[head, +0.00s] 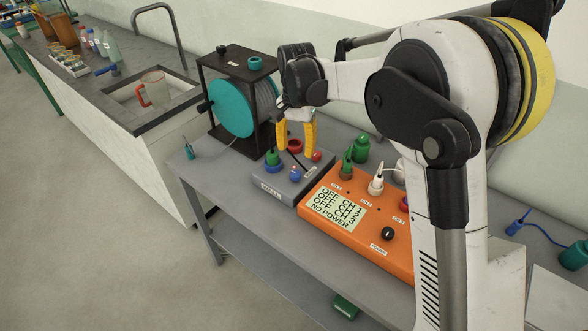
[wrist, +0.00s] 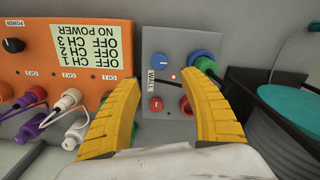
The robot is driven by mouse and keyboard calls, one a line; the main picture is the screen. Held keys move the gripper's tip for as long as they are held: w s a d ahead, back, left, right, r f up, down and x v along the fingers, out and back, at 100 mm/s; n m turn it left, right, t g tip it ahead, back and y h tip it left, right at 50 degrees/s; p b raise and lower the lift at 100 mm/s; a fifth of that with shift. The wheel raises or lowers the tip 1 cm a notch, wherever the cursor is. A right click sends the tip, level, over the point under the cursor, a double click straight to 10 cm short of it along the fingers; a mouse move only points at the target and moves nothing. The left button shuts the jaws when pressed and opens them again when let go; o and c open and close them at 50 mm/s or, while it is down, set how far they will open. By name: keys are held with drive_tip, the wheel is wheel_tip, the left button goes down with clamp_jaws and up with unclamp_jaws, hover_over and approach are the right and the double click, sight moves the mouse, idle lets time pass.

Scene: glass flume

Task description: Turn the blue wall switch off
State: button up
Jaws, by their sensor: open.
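The blue wall switch (head: 295,174) is a small blue knob on the grey wall box (head: 281,186), near its front edge. In the wrist view the blue switch (wrist: 186,60) lies beyond the fingertips, beside a blue socket holding a green plug (head: 272,157). A red knob (wrist: 155,103) and a red socket (wrist: 187,105) sit between my fingers. A small red light shows on the box. My gripper (head: 296,151) is open, with yellow fingers pointing down over the box. I see nothing held; contact with the box cannot be told.
An orange power unit (head: 347,230) adjoins the box; its display reads OFF for all channels and NO POWER. Several plugs and cables stand on it. A teal reel (head: 232,105) in a dark frame stands behind left. A sink counter (head: 133,90) is farther left.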

sight(296, 172)
wheel_tip(296, 172, down, 10)
drive_tip(key=b, duration=0.3)
drive_tip(key=shift+f, duration=0.1)
clamp_jaws()
